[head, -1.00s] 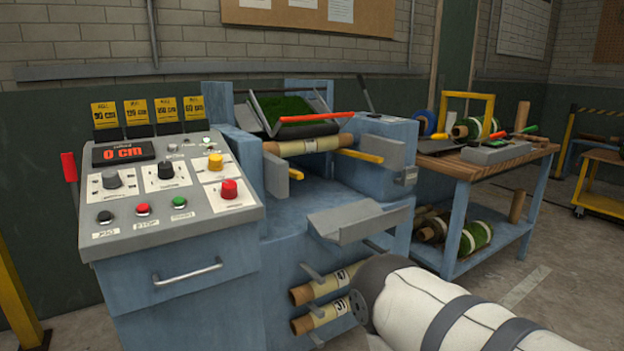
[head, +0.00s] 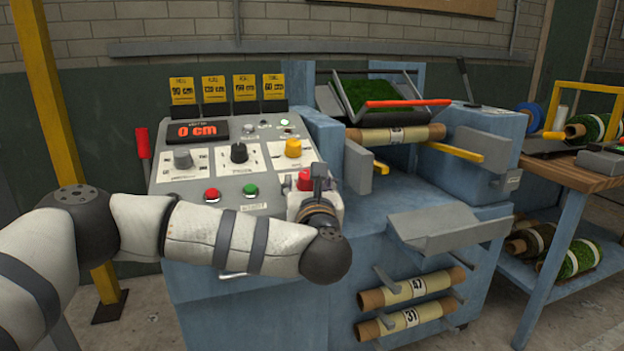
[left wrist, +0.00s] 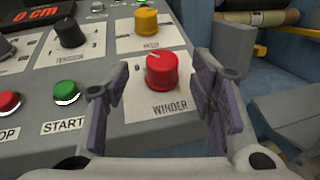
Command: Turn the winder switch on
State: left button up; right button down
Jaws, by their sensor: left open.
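The winder switch is a red knob on a white plate labelled WINDER. In the left wrist view the red knob (left wrist: 162,72) sits between and just beyond the fingers of my left gripper (left wrist: 163,110), which is open. In the head view the red knob (head: 305,180) shows just past my left gripper (head: 318,185), at the right front of the grey control panel (head: 225,200). A white pointer mark on the knob's top is visible. The gap between fingers and knob is hard to judge. My right gripper is in neither current view.
A yellow knob (head: 293,148) and black knob (head: 239,153) sit behind the red one. The red (head: 211,195) and green START (head: 250,191) buttons lie to its left. The display (head: 197,130) reads 0 cm. A grey tray (head: 440,232) juts out on the right.

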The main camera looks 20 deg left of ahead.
aim_at(308, 178)
pick_arm(q)
jog(key=x, duration=0.3)
jog(key=shift+w, duration=0.15)
jog(key=shift+c, duration=0.2)
jog(key=c, duration=1.1)
jog(key=shift+c, duration=0.2)
